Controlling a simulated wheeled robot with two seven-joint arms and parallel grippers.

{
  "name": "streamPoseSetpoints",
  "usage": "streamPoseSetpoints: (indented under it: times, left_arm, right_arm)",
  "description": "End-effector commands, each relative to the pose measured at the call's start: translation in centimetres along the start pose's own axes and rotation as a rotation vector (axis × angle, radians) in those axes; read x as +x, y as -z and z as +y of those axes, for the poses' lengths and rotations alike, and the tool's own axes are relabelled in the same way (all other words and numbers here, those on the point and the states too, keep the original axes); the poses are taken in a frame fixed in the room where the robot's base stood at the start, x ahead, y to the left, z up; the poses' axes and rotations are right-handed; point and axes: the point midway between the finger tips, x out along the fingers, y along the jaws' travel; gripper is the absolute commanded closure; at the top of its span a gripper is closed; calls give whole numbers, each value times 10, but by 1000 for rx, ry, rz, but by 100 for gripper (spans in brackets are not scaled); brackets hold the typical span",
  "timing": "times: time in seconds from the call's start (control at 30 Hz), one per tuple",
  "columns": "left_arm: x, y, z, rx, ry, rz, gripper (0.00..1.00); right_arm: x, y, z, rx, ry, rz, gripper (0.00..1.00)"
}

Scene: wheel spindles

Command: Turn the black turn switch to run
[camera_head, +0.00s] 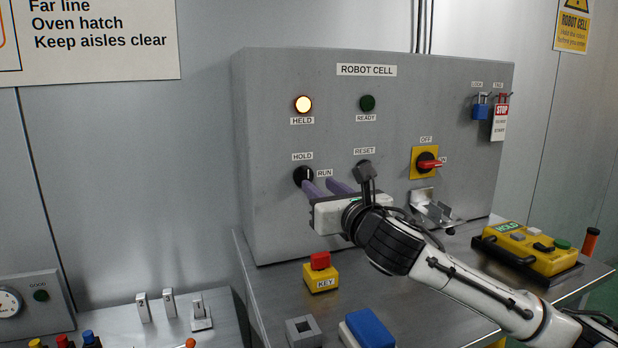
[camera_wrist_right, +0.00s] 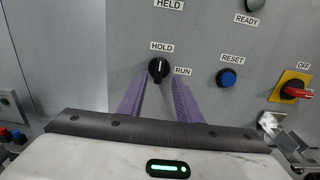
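The black turn switch (camera_head: 303,175) is on the grey ROBOT CELL panel, between the HOLD label above and the RUN label at its right. Its white mark stands upright, toward HOLD. In the right wrist view the switch (camera_wrist_right: 158,69) shows just beyond and between the purple fingertips. My right gripper (camera_head: 318,182) is open, its two fingers pointing at the panel close to the switch. I cannot tell whether either finger touches it. The right gripper (camera_wrist_right: 158,84) looks empty. My left gripper is not in view.
The HELD lamp (camera_head: 303,104) is lit; the READY lamp (camera_head: 367,103) is dark green. A blue RESET button (camera_wrist_right: 227,78) sits right of the switch, and a red-and-yellow OFF switch (camera_head: 426,162) farther right. A yellow KEY box (camera_head: 320,277) and yellow pendant (camera_head: 532,251) are on the bench.

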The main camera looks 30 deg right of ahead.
Motion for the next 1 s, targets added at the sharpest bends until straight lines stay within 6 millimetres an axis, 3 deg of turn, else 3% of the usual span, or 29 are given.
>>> streamPoseSetpoints:
  times: [0.1,0.3,0.7,0.9,1.0]
  left_arm:
    - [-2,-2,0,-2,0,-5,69]
    - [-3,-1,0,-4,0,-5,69]
    - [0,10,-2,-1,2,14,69]
    - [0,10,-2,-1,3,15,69]
    - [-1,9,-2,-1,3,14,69]
  right_arm:
    - [23,-2,0,5,1,0,69]
    - [48,-1,1,3,-1,0,69]
    - [57,0,1,1,-2,0,69]
    - [56,0,1,1,-2,1,100]
    - [56,0,1,1,-2,1,100]
